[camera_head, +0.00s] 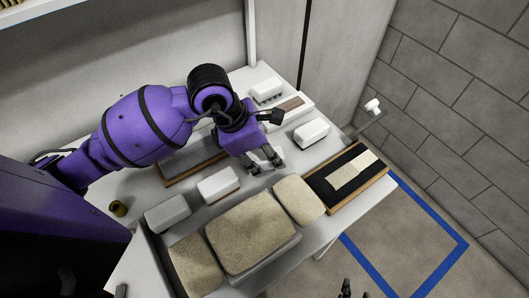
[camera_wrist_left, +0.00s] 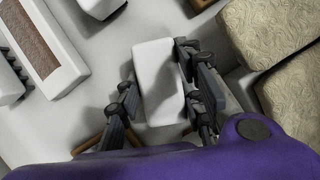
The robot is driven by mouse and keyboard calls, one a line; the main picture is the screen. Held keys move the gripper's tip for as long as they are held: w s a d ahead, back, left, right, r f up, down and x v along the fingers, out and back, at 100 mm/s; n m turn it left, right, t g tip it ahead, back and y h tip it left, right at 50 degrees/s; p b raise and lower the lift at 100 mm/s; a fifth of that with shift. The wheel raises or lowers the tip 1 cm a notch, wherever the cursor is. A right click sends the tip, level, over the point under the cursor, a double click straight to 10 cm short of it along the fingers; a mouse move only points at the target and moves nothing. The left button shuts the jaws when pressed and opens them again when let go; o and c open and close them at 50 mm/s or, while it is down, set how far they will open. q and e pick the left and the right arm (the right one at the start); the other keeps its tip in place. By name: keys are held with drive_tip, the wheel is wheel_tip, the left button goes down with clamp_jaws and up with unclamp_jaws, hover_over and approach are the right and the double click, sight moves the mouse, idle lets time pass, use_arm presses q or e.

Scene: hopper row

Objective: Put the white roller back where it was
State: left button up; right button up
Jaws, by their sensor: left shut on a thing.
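My left gripper (camera_head: 264,165) is over the middle of the white table, its fingers pointing down. It is shut on a white, smooth-edged block-like piece, which I take for the white roller (camera_wrist_left: 158,75). In the left wrist view the piece lies between the two fingers. In the head view it shows only partly behind the fingers. I cannot tell whether it touches the table. My right gripper (camera_head: 353,291) shows only as dark tips at the bottom edge of the head view; its jaw state is unclear.
Similar white pieces stand around: one at the back (camera_head: 266,90), one at right (camera_head: 311,134), one at left (camera_head: 218,184). Stone-coloured slabs (camera_head: 250,232) lie in front. A dark wood-edged tray (camera_head: 322,190) is at right. A small brass cup (camera_head: 118,208) stands at left.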

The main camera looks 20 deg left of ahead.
use_arm(q)
drive_tip(key=o, duration=1.3)
drive_tip(key=shift+a+f, duration=0.15)
drive_tip(key=shift+w+r, duration=0.1)
drive_tip(key=shift+r, duration=0.3)
drive_tip(key=v, duration=1.1)
drive_tip(key=shift+a+r, duration=0.1)
drive_tip(key=shift+r, duration=0.2)
